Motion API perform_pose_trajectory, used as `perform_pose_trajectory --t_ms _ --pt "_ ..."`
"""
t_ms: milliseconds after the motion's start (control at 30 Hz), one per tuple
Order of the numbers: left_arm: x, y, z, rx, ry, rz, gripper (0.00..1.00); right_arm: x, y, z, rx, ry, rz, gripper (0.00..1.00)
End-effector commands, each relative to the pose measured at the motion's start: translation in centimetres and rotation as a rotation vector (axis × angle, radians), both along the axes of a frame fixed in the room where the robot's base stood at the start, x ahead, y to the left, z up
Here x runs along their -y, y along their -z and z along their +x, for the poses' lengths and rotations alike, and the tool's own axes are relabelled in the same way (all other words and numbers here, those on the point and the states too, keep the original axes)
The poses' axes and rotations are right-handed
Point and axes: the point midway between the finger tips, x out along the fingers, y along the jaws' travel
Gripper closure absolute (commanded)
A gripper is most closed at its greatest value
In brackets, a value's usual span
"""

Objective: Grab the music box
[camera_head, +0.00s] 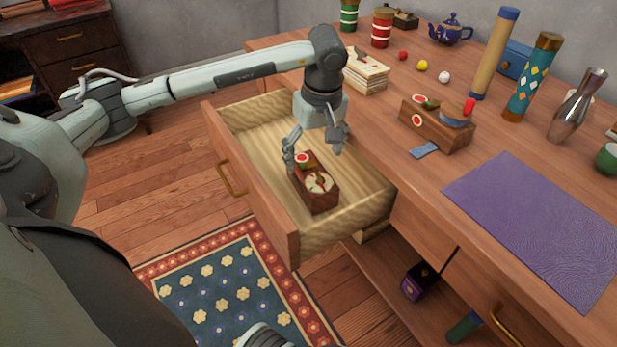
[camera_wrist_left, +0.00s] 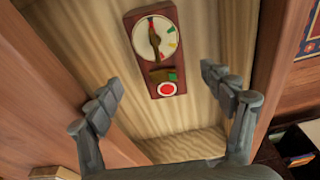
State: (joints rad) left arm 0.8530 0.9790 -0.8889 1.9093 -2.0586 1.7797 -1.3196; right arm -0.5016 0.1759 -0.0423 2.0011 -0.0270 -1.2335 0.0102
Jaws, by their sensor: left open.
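A small dark red-brown wooden box (camera_head: 318,187), which looks like the music box, lies in the open drawer (camera_head: 245,190). It has a white dial with coloured marks and a red-and-white round button, both clear in the left wrist view (camera_wrist_left: 157,50). My left gripper (camera_head: 313,157) points down into the drawer, above the box's button end. Its fingers are spread and empty. In the left wrist view, the fingertips (camera_wrist_left: 160,82) stand on either side of the button end, apart from the box. My right gripper is not in view.
The drawer walls close in around my left gripper. On the desk to the right stand another wooden box (camera_head: 437,125) with a similar round mark, a stack of papers (camera_head: 365,72), tubes, a metal vase (camera_head: 577,108) and a purple mat (camera_head: 540,225). A rug lies below.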

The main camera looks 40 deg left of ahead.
Motion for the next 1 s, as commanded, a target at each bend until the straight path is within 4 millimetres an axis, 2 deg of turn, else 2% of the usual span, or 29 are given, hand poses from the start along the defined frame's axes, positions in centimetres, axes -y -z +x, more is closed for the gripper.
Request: perform_pose_trajectory --t_ms 433,567,767,1000 --pt "-0.9 5.9 0.3 -0.003 0.0 0.001 0.19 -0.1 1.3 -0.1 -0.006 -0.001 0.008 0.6" --pt "-1.0 6.7 0.3 -0.002 0.0 0.001 0.19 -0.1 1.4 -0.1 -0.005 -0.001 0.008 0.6" --pt "-1.0 6.7 0.4 0.0 0.0 0.001 0.19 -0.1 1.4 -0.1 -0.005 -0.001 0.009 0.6" --pt "-1.0 6.7 0.4 0.0 0.0 0.001 0.49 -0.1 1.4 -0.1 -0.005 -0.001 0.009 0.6"
